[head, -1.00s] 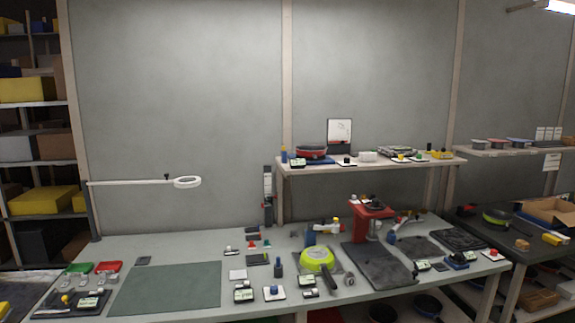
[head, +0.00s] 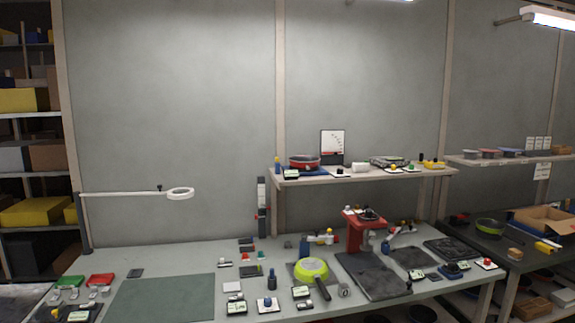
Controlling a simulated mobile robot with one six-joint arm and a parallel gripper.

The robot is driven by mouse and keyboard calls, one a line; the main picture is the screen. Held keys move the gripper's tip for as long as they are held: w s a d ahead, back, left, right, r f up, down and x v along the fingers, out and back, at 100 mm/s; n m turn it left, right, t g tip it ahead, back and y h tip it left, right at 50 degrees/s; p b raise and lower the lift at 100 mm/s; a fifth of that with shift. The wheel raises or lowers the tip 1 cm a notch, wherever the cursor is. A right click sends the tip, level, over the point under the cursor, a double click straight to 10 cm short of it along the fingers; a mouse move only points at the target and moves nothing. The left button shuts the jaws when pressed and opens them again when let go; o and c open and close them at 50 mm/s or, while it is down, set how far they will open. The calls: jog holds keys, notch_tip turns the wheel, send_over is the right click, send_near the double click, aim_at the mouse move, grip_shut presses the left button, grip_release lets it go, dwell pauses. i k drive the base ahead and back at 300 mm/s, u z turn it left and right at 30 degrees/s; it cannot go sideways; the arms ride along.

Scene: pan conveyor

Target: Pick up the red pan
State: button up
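A red round pan (head: 304,161) sits near the left end of the raised shelf (head: 360,176), on a dark blue base. Its handle cannot be made out at this size. A yellow-green pan (head: 312,269) with a dark handle lies lower down on the workbench (head: 240,256). My gripper is not in view, so nothing shows between it and the red pan.
A red machine (head: 355,236) stands on the bench below the shelf. A white lamp arm (head: 130,194) reaches in from the left. Several small tools and displays crowd the bench. A green mat (head: 165,298) at front left is clear.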

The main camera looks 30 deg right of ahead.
aim_at(303, 163)
jog(key=u, duration=0.3)
jog(key=k, duration=0.55)
jog(key=z, duration=1.5)
jog(key=i, duration=0.65)
jog(key=u, duration=0.55)
